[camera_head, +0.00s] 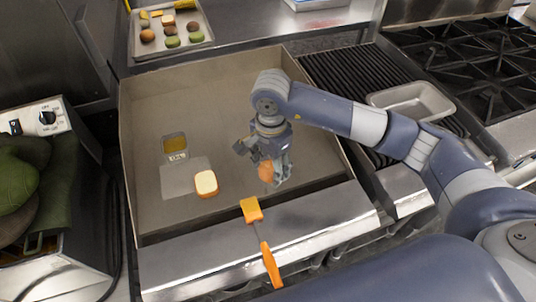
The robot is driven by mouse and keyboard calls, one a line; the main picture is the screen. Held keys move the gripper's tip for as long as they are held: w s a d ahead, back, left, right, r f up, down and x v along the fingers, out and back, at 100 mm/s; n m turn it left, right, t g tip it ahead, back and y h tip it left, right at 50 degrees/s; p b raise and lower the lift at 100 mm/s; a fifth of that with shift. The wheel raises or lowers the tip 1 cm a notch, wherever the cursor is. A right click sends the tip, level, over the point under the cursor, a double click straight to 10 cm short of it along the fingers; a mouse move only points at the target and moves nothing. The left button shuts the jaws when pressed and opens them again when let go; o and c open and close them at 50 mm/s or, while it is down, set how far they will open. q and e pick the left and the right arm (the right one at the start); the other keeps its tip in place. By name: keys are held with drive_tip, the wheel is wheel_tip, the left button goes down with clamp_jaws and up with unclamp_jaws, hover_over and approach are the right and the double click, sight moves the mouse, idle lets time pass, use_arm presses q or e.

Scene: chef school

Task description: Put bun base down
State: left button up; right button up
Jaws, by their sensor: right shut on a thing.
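My right gripper (274,172) is over the right part of the flat griddle (215,95). It is shut on a round orange-brown bun piece (266,171), probably the bun base. The gripper partly hides the piece, and I cannot tell whether it touches the griddle. A second bun piece (206,183), with a pale cut face up and a brown edge, lies on the griddle to the left. My left gripper is not in view.
An orange-handled spatula (263,242) lies across the griddle's front ledge. A tray (196,44) with buns and other food stands behind. An empty metal pan (414,101) sits on the ribbed grill at right. The griddle's back is clear.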

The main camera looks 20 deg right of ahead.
drive_tip(key=w, duration=0.2)
drive_tip(key=w+p, duration=0.1)
drive_tip(key=w, duration=0.1)
drive_tip(key=shift+d+f, duration=0.1)
drive_tip(key=shift+d, duration=0.2)
drive_tip(key=shift+w+d, duration=0.1)
drive_tip(key=shift+w, duration=0.3)
wheel_tip(320, 180, down, 3)
drive_tip(key=shift+f+p, duration=0.15)
drive_tip(key=shift+p, duration=0.85)
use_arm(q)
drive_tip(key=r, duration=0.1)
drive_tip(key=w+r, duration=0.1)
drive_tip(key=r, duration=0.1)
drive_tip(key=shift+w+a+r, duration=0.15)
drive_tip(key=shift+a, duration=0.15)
use_arm(e)
drive_tip(key=shift+f, duration=0.25)
drive_tip(key=shift+f, duration=0.1)
drive_tip(key=shift+f+b, duration=0.1)
drive_tip(key=shift+b, duration=0.25)
drive_tip(key=o, duration=1)
drive_tip(key=shift+c, duration=0.2)
drive_tip(key=shift+r, duration=0.2)
